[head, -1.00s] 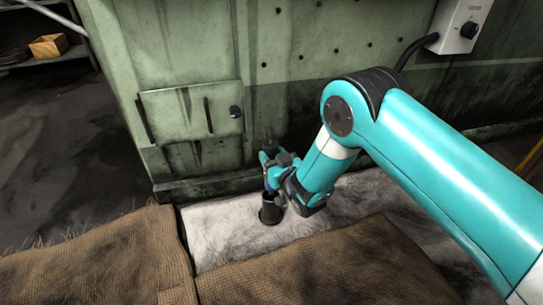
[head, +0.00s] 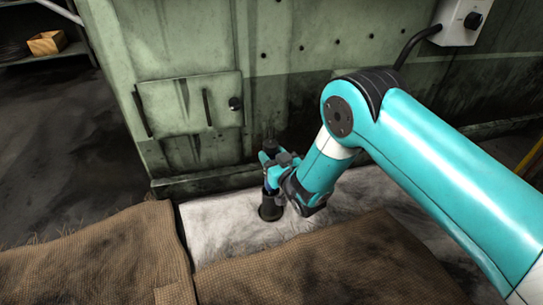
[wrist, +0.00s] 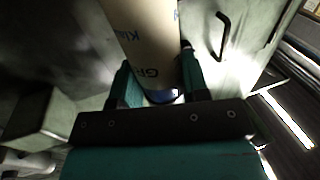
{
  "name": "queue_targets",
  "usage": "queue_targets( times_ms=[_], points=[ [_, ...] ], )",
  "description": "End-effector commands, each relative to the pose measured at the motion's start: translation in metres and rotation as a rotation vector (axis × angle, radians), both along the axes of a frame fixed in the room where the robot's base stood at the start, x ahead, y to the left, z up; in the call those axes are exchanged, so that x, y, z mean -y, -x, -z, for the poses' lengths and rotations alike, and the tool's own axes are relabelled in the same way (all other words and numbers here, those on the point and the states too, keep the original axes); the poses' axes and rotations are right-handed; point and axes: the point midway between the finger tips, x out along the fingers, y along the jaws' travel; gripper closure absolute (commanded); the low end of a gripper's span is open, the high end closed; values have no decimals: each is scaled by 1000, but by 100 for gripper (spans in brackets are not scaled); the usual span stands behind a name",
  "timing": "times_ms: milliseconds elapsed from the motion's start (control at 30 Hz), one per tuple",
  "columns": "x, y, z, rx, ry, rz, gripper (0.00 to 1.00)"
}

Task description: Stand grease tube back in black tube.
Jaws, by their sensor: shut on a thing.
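The black tube (head: 270,211) stands upright on the pale, dirty mat by the green machine's foot in the head view. My gripper (head: 270,165) is directly above it, pointing away from the camera. The gripper is shut on the grease tube, a cream tube (wrist: 145,40) with blue lettering and a blue band, seen between the two fingers in the wrist view. In the head view the grease tube is small, dark and mostly hidden by the gripper. It lines up with the black tube, but whether its lower end is inside the mouth cannot be told.
The green machine wall (head: 195,120) with a small door stands close behind the gripper. Brown sacking (head: 90,260) covers the front. The pale mat (head: 220,225) is clear left of the black tube. A grey control box (head: 462,20) hangs at the upper right.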

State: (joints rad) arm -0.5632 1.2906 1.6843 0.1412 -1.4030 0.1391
Motion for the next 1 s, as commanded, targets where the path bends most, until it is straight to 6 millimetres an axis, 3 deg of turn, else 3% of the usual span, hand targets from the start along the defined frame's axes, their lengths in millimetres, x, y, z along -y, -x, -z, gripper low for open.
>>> queue_targets(
  times_ms=[567,1000],
  points=[
    [0,0,-1,3,-2,0,100],
    [0,0,11,3,-2,0,100]
  ],
)
